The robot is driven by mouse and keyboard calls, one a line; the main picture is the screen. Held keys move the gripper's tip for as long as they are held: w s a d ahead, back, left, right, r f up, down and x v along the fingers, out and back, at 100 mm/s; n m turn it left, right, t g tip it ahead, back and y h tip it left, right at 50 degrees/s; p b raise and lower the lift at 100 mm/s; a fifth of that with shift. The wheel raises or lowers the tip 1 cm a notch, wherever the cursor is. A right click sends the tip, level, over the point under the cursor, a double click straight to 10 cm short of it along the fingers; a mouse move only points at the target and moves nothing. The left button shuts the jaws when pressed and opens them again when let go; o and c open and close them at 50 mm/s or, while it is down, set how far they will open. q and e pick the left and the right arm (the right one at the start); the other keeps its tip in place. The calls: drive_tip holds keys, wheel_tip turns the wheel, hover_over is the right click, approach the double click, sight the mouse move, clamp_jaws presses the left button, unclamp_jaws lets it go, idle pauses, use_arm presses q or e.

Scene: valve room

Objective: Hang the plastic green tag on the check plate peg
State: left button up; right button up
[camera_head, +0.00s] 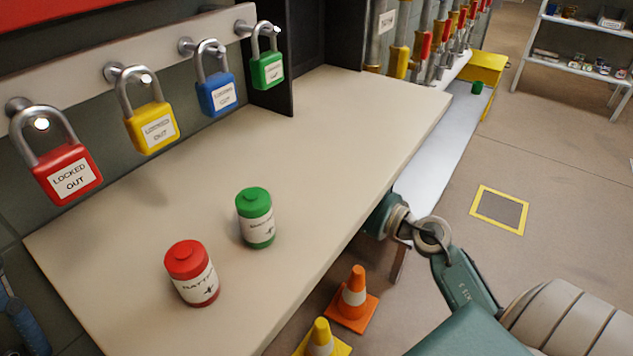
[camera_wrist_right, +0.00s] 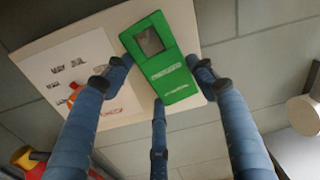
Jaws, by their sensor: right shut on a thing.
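In the right wrist view, my right gripper (camera_wrist_right: 160,78) is shut on the green tag (camera_wrist_right: 174,72), with a finger on each side of it. The tag is a flat green rectangle with a dark grey window near its upper end and white lettering below. It overlaps the right part of a pale plate (camera_wrist_right: 100,22) on the wall, which looks like the check plate. I cannot tell whether the tag touches the plate, and no peg is clearly visible. In the head view the right gripper is hidden. A blue part at the lower left edge may be my left gripper (camera_head: 22,318); its jaws are unclear.
Red (camera_head: 192,272) and green (camera_head: 255,217) battery cans stand on the beige table (camera_head: 330,130). Several padlocks hang on a rail (camera_head: 160,55) behind it. Cones (camera_head: 352,297) stand on the floor below the table edge. A white shelf (camera_head: 580,45) is far right. Open floor lies right of the table.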

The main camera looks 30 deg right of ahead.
drive_tip(key=o, duration=1)
drive_tip(key=v, duration=1.2)
